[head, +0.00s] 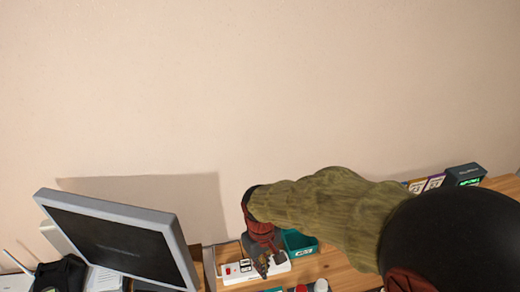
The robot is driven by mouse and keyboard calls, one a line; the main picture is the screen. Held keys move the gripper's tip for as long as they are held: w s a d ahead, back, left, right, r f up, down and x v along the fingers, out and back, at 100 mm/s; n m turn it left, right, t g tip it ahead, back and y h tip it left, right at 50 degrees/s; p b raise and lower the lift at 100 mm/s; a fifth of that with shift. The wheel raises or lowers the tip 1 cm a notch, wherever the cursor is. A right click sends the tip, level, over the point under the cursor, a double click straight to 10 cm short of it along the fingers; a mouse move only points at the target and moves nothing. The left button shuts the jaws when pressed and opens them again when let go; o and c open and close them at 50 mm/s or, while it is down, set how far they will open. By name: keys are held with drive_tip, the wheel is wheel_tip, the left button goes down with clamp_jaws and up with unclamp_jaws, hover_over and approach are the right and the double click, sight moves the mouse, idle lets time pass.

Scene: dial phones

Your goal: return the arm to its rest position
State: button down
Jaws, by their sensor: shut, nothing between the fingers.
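My arm reaches in from the lower right of the head view, with a black joint and an olive, fabric-like link. Its dark red wrist points down at the lower middle. My gripper (262,266) is shut and empty, and shows small below the wrist. It appears in front of the white power strip (233,279). I cannot tell whether it touches the strip.
A grey monitor (120,242) stands at the lower left. A teal box (303,246) sits right of the gripper on the wooden desk (345,277). A dark device with a green display (465,175) is at the right. The wall behind is bare.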

drive_tip(key=s+d+r+m+t, duration=0.3)
drive_tip(key=s+d+r, duration=0.2)
drive_tip(key=d+r, duration=0.4)
drive_tip(key=s+d+r+m+t+b, duration=0.1)
drive_tip(key=s+d+r+m+t, duration=0.2)
drive_tip(key=s+d+r, duration=0.3)
drive_tip(key=d+r, duration=0.3)
drive_tip(key=shift+r+m, duration=0.35)
drive_tip(key=shift+m, duration=0.05)
drive_tip(key=shift+d, duration=0.1)
drive_tip(key=w+a+f+n+g+b, duration=0.1)
drive_tip(key=w+a+f+n+g, duration=0.1)
drive_tip(key=w+a+f+n, duration=0.45)
drive_tip(key=w+a+f+n+g+b, duration=0.1)
drive_tip(key=w+a+f+n, duration=0.15)
drive_tip(key=a+f, duration=0.75)
drive_tip(key=w+a+f+n+g+b, duration=0.2)
drive_tip(key=w+a+f+n, duration=0.25)
drive_tip(key=a+f, duration=0.35)
drive_tip(key=w+a+n+t, duration=0.1)
drive_tip(key=w+a+n, duration=0.4)
drive_tip(key=a+n, duration=0.1)
drive_tip(key=shift+w+r+n+y, duration=0.2)
drive_tip(key=shift+r+n+y, duration=0.25)
drive_tip(key=shift+n, duration=0.2)
